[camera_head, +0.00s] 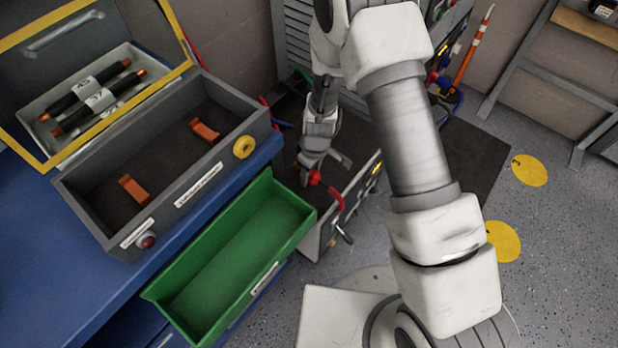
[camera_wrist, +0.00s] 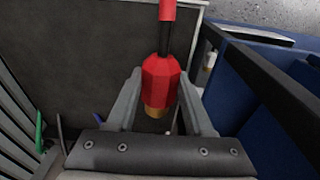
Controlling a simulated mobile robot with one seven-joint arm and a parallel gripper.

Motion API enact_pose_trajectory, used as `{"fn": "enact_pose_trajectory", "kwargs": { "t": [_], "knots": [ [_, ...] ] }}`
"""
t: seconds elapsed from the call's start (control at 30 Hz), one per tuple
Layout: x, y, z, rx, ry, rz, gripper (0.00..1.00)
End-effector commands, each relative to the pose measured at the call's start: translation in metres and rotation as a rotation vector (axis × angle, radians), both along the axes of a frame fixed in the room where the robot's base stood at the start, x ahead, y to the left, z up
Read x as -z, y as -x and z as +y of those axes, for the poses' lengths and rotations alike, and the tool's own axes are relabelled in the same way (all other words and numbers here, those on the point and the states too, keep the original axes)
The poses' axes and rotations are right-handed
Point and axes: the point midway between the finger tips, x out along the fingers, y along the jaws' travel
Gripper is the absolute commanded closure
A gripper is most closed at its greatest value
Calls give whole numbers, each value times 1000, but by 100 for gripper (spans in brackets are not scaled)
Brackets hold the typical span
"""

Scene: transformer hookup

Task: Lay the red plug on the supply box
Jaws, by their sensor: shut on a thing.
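The red plug (camera_wrist: 160,78) sits between the two fingers of my gripper (camera_wrist: 158,92) in the wrist view. Its brass tip points toward the gripper's palm and its dark and red cable leads away. In the head view my gripper (camera_head: 318,172) is shut on the red plug (camera_head: 315,177), and a red cable hangs from it. A low grey box (camera_head: 322,225) with a dark top, seemingly the supply box, stands just below and beside the gripper. The arm partly hides it. I cannot tell whether the plug touches it.
A blue workbench (camera_head: 40,235) at left carries an open grey case (camera_head: 85,205) with orange clips inside. An empty green drawer (camera_head: 235,245) juts out close to the gripper. A grey louvred panel (camera_head: 296,45) stands behind.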

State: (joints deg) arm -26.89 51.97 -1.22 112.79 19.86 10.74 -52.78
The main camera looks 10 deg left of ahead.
Motion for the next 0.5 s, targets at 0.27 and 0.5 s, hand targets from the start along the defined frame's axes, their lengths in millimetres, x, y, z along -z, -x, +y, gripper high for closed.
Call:
{"fn": "enact_pose_trajectory", "kwargs": {
  "t": [0.27, 0.5],
  "knots": [
    [12, -4, 14, -2, -4, 8, 100],
    [33, -14, 32, -3, -3, 6, 100]
  ]
}}
